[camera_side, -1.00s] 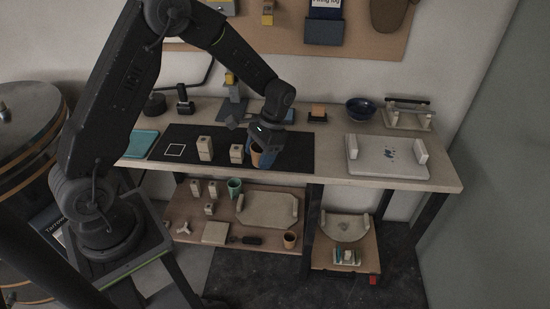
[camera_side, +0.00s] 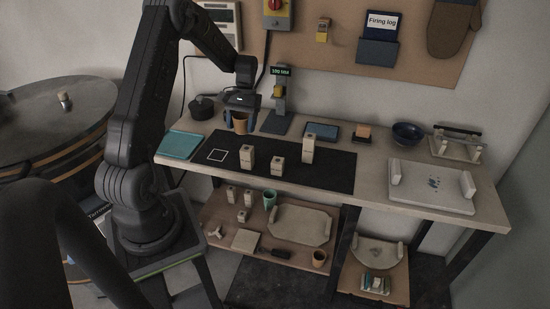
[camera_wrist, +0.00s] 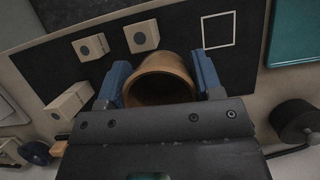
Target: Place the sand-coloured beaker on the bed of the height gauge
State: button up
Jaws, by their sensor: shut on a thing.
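The sand-coloured beaker (camera_side: 239,124) is held upright in my gripper (camera_side: 240,115), near the back left of the bench. In the wrist view the beaker (camera_wrist: 160,68) sits between the two blue fingers of my gripper (camera_wrist: 160,85), with its open mouth facing the camera. The height gauge (camera_side: 280,98) stands just right of the beaker, with a small display on top and a yellow part on its column. Its flat blue-grey bed (camera_side: 276,125) looks bare. The beaker is apart from the bed; its exact height over the bench is hard to tell.
Several pale blocks, such as this one (camera_side: 308,148), stand on the black mat (camera_side: 335,172). A dark round pot (camera_side: 202,108) and a teal pad (camera_side: 182,145) lie to the left. A blue tray (camera_side: 322,131) and dark bowl (camera_side: 408,133) are to the right.

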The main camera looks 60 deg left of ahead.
jog(key=shift+s+a, duration=0.35)
jog(key=shift+a, duration=0.25)
jog(key=shift+w+n, duration=0.1)
jog(key=shift+n, duration=0.2)
send_over(274, 151)
jog(key=s+d, duration=0.2)
jog(key=d, duration=0.2)
jog(key=f, duration=0.6)
jog(key=shift+a+f, duration=0.25)
jog(key=shift+f, duration=2.15)
jog(key=shift+f, duration=0.15)
jog(key=o, duration=1.1)
